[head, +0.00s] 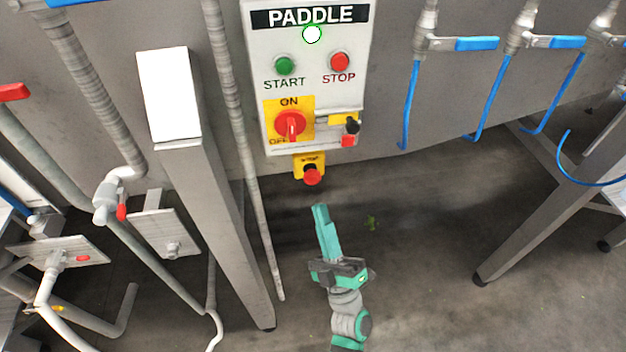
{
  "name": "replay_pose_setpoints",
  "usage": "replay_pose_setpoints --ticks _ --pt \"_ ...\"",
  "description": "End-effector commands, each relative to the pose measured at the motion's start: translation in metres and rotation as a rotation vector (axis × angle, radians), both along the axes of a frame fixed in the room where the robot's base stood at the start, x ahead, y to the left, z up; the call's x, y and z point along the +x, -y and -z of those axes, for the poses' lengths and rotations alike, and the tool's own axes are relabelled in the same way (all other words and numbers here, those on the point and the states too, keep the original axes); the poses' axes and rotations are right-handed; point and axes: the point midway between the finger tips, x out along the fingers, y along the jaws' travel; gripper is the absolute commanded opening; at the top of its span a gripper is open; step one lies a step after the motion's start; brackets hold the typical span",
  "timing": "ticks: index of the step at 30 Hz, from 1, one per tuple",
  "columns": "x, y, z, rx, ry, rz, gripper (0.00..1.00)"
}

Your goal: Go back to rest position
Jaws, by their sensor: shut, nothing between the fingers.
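My gripper (320,210) shows in the lower middle of the head view, with teal fingers pointing up and away. The fingers are together with nothing between them. The gripper is apart from everything, and its tips appear just below the red emergency knob (312,177) in the picture. Above stands the white PADDLE control panel (257,60). It has a green START button (285,65), a red STOP button (339,62) and a red ON/OFF rotary switch (291,125) on a yellow plate. A white round lamp ringed in green (312,34) is at the panel's top.
A steel leg (215,220) and a thin pipe (240,130) stand left of my gripper. Pipes with a red-handled valve (121,212) are farther left. Blue-handled valves (477,43) and blue rods hang at the right. Another leg (550,210) stands right. The floor (430,290) between is open.

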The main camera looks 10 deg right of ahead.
Motion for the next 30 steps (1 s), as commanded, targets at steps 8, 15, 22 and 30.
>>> replay_pose_setpoints --ticks 8,15,22,30 --pt "0.000 0.000 0.000 0.000 0.000 0.000 0.00" --pt "0.000 0.000 0.000 0.000 0.000 0.000 0.00" --pt "-0.006 -0.004 0.008 0.028 -0.023 -0.008 0.00" --pt "-0.054 -0.028 0.053 0.239 -0.194 -0.062 0.00"
